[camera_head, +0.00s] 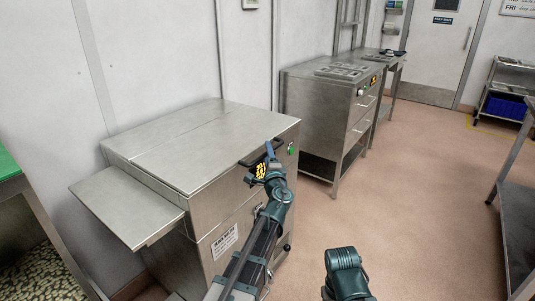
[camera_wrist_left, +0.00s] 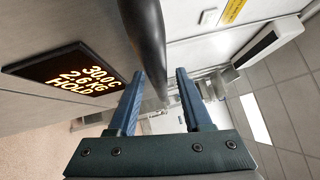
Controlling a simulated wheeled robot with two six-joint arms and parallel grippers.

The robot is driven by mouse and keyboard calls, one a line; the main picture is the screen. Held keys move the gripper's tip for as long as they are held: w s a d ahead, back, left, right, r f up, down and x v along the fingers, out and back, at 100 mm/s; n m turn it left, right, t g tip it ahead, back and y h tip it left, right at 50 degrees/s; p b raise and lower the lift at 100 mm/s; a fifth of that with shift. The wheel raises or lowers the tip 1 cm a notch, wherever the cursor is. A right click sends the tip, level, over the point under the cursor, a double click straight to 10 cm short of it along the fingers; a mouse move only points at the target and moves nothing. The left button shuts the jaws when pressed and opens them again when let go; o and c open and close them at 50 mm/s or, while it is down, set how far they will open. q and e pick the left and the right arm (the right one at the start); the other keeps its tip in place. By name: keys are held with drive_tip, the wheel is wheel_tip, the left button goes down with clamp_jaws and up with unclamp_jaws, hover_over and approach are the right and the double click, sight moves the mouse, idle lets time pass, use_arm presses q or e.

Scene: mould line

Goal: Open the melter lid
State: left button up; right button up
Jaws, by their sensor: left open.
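The melter (camera_head: 200,175) is a steel cabinet at the left of the head view. Its flat lid (camera_head: 210,140) lies shut. A dark bar handle (camera_head: 252,158) sits at the lid's front edge. My left gripper (camera_head: 270,148) is at this handle, with its jaws open. In the left wrist view the handle (camera_wrist_left: 148,35) runs between the two blue fingers (camera_wrist_left: 157,80), which stand apart on either side of it. I cannot tell if a finger touches it.
A display (camera_wrist_left: 68,78) beside the handle reads 30.0C, 2.6 kg, HOLD. A steel side shelf (camera_head: 125,205) juts from the melter's left. Another steel cabinet (camera_head: 322,105) stands behind it. A steel table (camera_head: 518,225) is at the right. The floor (camera_head: 410,190) between is clear.

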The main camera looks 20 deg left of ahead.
use_arm(q)
clamp_jaws()
idle(1.3)
